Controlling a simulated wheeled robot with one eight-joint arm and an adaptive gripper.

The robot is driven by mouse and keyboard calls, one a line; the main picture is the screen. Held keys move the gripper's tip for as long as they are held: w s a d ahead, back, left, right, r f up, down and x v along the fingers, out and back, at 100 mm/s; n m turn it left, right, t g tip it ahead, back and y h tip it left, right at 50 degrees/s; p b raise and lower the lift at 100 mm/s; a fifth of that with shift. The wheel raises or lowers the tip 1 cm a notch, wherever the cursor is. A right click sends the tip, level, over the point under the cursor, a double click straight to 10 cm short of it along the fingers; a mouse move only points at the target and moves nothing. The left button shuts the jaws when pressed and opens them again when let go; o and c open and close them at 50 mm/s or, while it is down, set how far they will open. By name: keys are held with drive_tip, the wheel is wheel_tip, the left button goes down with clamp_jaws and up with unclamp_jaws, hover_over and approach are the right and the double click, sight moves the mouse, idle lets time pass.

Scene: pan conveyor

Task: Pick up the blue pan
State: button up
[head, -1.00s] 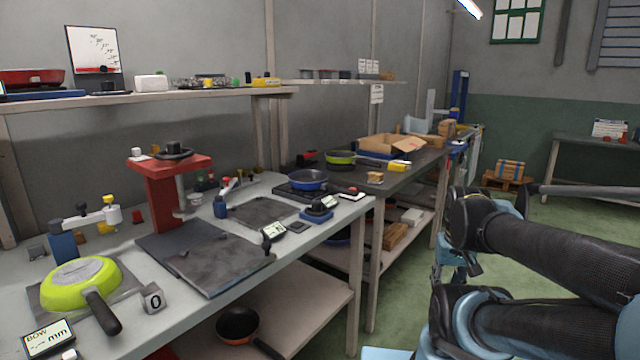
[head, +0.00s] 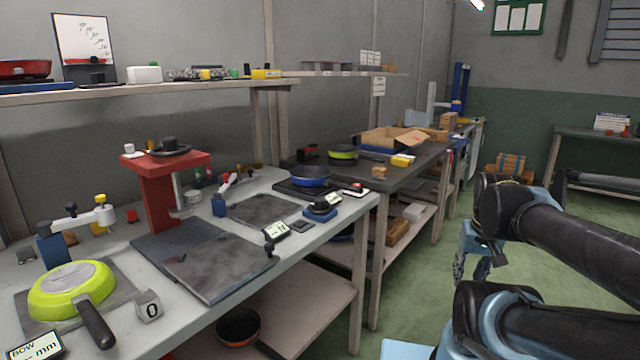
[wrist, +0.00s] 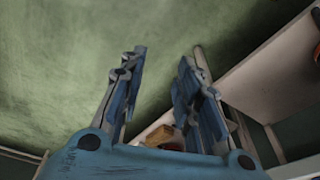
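The blue pan (head: 310,176) sits on a dark square plate at the far end of the near workbench in the head view. Its handle points right, toward a small red-topped device. My gripper (head: 476,268) hangs to the right of the bench, over the green floor and well apart from the pan. In the wrist view my gripper (wrist: 160,85) has its two blue-grey fingers spread with nothing between them. The blue pan does not show in the wrist view.
A lime-green pan (head: 70,290) lies upside down at the near left of the workbench (head: 330,235). A red press (head: 160,190) stands mid-bench. Another green pan (head: 343,154) and an open cardboard box (head: 385,138) are on the further table.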

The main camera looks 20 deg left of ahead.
drive_tip(key=w+a+r+m+y, duration=0.2)
drive_tip(key=w+a+r+m, duration=0.3)
drive_tip(key=w+a+r, duration=0.7)
drive_tip(key=w+a+r+m+y, duration=0.2)
drive_tip(key=w+a+r+m, duration=0.2)
drive_tip(key=w+a+r, duration=0.85)
drive_tip(key=a+m+y, duration=0.2)
drive_tip(key=a+m, duration=0.1)
drive_tip(key=a, duration=1.1)
approach(310, 187)
drive_tip(key=shift+w+a+f, duration=0.1)
drive_tip(key=shift+w+a, duration=0.05)
drive_tip(key=shift+x, duration=2.55)
drive_tip(key=shift+w, duration=0.15)
clamp_jaws()
